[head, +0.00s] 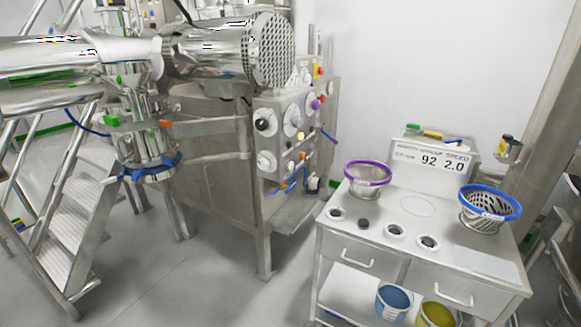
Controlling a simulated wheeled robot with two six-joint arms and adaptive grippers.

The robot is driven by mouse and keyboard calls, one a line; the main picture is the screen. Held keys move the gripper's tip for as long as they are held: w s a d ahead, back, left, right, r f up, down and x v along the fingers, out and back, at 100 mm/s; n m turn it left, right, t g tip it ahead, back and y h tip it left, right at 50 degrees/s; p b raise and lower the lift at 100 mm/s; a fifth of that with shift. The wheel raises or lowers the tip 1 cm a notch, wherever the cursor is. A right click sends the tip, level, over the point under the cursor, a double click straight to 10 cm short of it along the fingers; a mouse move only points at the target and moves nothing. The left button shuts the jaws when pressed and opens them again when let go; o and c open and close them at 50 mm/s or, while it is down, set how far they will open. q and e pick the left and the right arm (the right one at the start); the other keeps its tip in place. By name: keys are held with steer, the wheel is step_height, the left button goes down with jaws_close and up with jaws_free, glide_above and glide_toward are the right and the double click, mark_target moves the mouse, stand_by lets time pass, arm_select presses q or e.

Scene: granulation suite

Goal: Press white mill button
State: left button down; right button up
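A steel machine carries a control panel (287,122) on its right end, with several round pale dials and knobs. One dial has a black knob (263,124), and a pale round dial (266,161) sits below it. A small yellowish-white light or button (300,136) shows near the panel's middle. On the steel cart at the right, several small round controls lie along the front of the top, among them a white-rimmed one with a dark centre (337,214). I cannot tell which control is the white mill button. Neither of my grippers is in view.
The cart (490,268) holds a purple-rimmed basket (367,173), a blue-rimmed basket (489,207) and a display reading 92 2.0 (434,161). Blue and yellow buckets (393,301) stand on its lower shelf. Metal stairs (75,205) are at the left. Floor (190,285) in front is clear.

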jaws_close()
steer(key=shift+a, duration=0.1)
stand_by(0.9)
